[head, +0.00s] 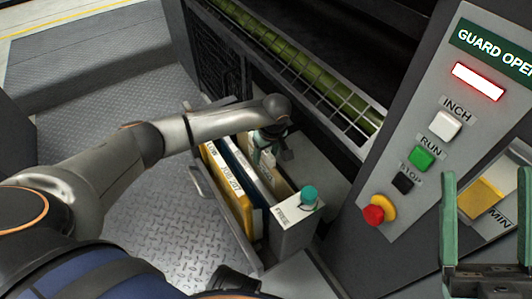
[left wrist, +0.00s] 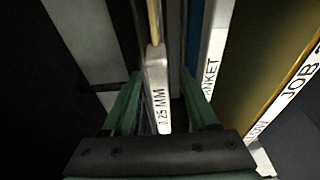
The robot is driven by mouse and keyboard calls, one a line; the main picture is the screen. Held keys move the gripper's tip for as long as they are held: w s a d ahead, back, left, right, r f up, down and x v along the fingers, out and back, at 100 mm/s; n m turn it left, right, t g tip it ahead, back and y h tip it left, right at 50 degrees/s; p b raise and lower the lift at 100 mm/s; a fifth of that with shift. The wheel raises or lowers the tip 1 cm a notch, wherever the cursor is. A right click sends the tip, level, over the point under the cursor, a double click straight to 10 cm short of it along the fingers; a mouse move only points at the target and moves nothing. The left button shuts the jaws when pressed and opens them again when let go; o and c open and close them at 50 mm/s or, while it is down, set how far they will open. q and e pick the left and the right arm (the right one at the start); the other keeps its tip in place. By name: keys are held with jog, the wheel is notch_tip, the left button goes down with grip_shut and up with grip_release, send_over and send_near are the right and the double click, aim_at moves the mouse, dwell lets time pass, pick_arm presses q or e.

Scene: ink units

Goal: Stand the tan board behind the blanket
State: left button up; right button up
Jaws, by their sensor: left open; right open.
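The rack (head: 196,180) holds several upright panels on edge. The tan board (left wrist: 152,30) stands between my left gripper's fingers in the left wrist view, with a white end label reading 0.25 MM. The dark blue blanket (left wrist: 222,30) stands just to its right, its label partly hidden; it also shows in the head view (head: 229,158). My left gripper (left wrist: 161,105) is open, its green fingers on either side of the tan board; contact cannot be told. It reaches down into the rack in the head view (head: 266,152). My right gripper (head: 487,215) is open and empty at lower right.
A yellow panel labelled JOB (head: 231,195) stands at the rack's left. A grey block with a teal knob (head: 309,195) closes its near end. The control panel (head: 425,130) with buttons stands right. A barred guard (head: 300,75) lies behind. Tread-plate floor is clear at left.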

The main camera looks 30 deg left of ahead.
pick_arm(q)
jog(key=p+v, duration=0.5)
jog(key=v, duration=0.7)
jog(key=shift+r, duration=0.25)
pick_arm(e)
notch_tip(320, 180, up, 6)
jog(key=shift+d+m, duration=0.3)
jog(key=shift+d, duration=0.1)
pick_arm(q)
jog(key=shift+r+p, duration=0.1)
jog(key=shift+p, duration=0.2)
pick_arm(e)
jog(key=shift+s+r, duration=0.1)
jog(key=shift+r, duration=0.05)
pick_arm(q)
jog(key=p+v, duration=0.2)
jog(key=v, duration=0.1)
jog(key=p+v, duration=0.1)
jog(key=shift+w+a+r+p, duration=0.2)
jog(key=shift+a+r+p, duration=0.1)
jog(key=shift+a+r, duration=0.1)
pick_arm(e)
notch_tip(320, 180, up, 4)
jog(key=shift+f, duration=0.25)
jog(key=shift+r, duration=0.1)
